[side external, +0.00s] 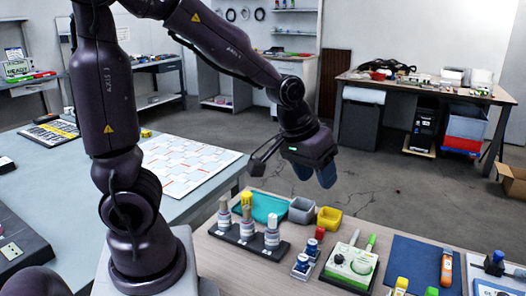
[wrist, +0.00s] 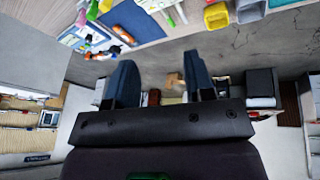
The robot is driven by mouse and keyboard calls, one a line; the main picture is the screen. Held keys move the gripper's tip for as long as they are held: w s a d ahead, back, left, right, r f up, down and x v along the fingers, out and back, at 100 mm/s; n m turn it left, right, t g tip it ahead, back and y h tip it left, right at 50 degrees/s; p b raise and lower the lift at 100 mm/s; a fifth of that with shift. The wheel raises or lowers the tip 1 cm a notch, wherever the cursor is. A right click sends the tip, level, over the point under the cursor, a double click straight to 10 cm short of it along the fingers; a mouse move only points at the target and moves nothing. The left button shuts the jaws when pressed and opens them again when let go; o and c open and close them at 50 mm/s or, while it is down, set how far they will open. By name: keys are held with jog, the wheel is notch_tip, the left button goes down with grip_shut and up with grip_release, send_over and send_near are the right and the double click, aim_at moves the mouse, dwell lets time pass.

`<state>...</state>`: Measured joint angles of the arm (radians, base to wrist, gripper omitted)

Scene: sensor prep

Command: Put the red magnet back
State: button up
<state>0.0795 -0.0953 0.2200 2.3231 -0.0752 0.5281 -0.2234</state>
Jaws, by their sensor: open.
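My gripper (side external: 315,176) is open and empty, high above the far edge of the wooden bench. Its two blue fingers stand apart in the wrist view (wrist: 158,75).
A dark rack (side external: 248,241) with several white-and-grey bottles stands left of the red pieces. A teal tray (side external: 266,206), a grey bin (side external: 301,210) and a yellow bin (side external: 329,217) are behind. A green-and-white device (side external: 350,265) and a blue mat (side external: 412,262) lie right.

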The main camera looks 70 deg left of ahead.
jog(key=s+d+r+m, duration=0.2)
jog(key=s+r, duration=0.2)
jog(key=s, duration=0.2)
jog(key=s+d+r+m+t, duration=0.1)
jog(key=s+r+m, duration=0.1)
jog(key=s+r, duration=0.2)
jog(key=shift+s+d+m, duration=0.35)
jog(key=shift+s+m, duration=0.05)
jog(key=shift+s, duration=0.6)
